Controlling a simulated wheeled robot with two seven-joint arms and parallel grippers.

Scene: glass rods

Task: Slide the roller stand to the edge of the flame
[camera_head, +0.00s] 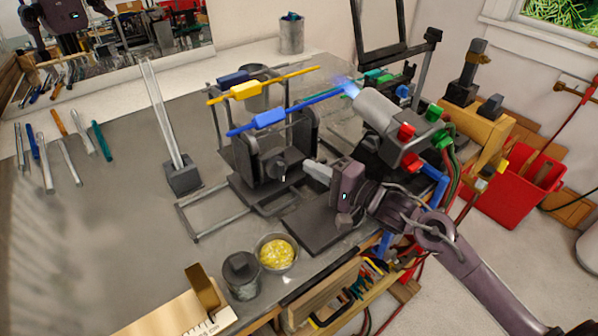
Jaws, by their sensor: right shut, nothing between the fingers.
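The roller stand (262,190) is a dark metal frame in the middle of the bench, with upright plates and a knob on its near side. A blue rod (270,118) lies across its top, and its right end reaches the blue flame (345,85). A yellow rod (245,91) lies behind it. The grey torch (380,112) stands to the right, its nozzle toward the rod's end. My right gripper (308,168) is shut and empty, its fingertips close to the right side of the stand; whether they touch it, I cannot tell. My left gripper is out of view.
Several loose rods lie at the left. A block with a tall glass rod (182,178) stands left of the roller stand. A dark plate (318,225), a bowl of yellow bits (276,252) and a dark jar (241,275) are near the front edge. Open bench lies at left.

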